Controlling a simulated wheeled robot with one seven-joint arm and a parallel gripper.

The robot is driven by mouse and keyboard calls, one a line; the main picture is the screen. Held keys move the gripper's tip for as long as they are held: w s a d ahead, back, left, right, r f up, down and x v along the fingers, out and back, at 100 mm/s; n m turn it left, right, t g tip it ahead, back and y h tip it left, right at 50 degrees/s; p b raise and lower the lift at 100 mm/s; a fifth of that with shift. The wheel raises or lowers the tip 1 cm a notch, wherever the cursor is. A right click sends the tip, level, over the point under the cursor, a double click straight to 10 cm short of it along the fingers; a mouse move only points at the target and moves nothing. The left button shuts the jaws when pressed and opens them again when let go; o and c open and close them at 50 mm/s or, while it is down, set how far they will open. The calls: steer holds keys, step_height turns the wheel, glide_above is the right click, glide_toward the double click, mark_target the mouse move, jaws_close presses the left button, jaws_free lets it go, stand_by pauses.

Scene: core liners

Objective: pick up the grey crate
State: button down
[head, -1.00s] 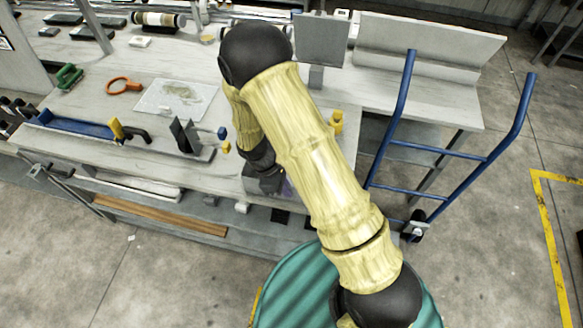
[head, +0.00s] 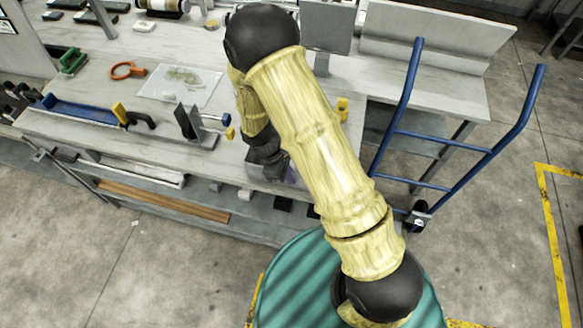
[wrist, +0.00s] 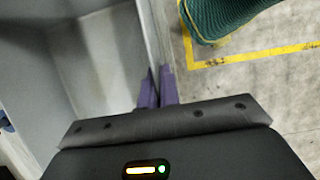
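A light grey, hollow, box-like thing, which looks like the grey crate (wrist: 100,65), fills the left of the wrist view. Its inner faces and one long thin wall show; its far end is out of frame. My gripper (wrist: 157,86) has purple fingers close together, one on each side of that thin wall, and looks shut on it. In the head view my gripper (head: 276,165) is by the front edge of the workbench, mostly behind my arm.
A green ribbed drum (head: 290,290) stands below my arm, with yellow floor lines near it. A blue hand truck (head: 455,165) stands at the right. The workbench (head: 75,140) holds tools and an orange-handled item (head: 127,71). Open floor lies at the lower left.

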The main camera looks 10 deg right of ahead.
step_height(320, 180, up, 10)
steer(key=shift+f+b, duration=0.1)
steer(key=shift+b, duration=0.8)
